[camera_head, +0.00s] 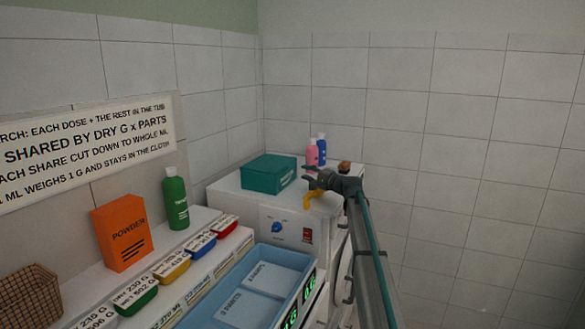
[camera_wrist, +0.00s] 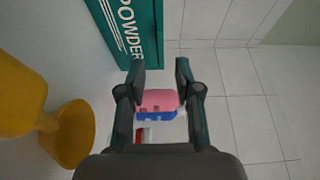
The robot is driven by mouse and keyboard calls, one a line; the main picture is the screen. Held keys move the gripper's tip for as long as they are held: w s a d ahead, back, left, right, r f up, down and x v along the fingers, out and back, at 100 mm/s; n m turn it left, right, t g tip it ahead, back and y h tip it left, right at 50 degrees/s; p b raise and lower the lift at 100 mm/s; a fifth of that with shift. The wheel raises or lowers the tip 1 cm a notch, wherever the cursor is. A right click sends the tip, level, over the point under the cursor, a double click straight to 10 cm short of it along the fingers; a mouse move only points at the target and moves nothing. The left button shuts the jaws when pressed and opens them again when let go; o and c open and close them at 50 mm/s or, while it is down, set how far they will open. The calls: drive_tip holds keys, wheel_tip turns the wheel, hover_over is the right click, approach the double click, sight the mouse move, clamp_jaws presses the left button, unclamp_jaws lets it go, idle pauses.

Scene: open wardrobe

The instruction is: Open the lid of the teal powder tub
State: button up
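The teal powder tub (camera_head: 262,178) stands on top of the white machine, with its flat top in place. In the wrist view the tub (camera_wrist: 128,22) is at the top left, with "POWDER" on its side. My gripper (camera_head: 309,181) is just right of the tub in the head view. In the wrist view my gripper (camera_wrist: 160,68) has its fingertips apart with nothing held between them. The tub lies beyond the fingertips, to their upper left. I cannot tell whether the gripper touches it.
A yellow scoop-like thing (camera_head: 311,197) shows below my gripper; the wrist view shows it large (camera_wrist: 70,135). Pink (camera_head: 312,153) and blue (camera_head: 322,148) bottles stand behind. The white machine (camera_head: 233,196) has a control panel. An orange powder box (camera_head: 122,232) and blue tray (camera_head: 212,314) are nearer.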

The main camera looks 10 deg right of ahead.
drive_tip(key=p+x, duration=0.2)
drive_tip(key=x, duration=0.6)
drive_tip(key=shift+w+a, duration=0.15)
drive_tip(key=shift+w, duration=0.05)
clamp_jaws()
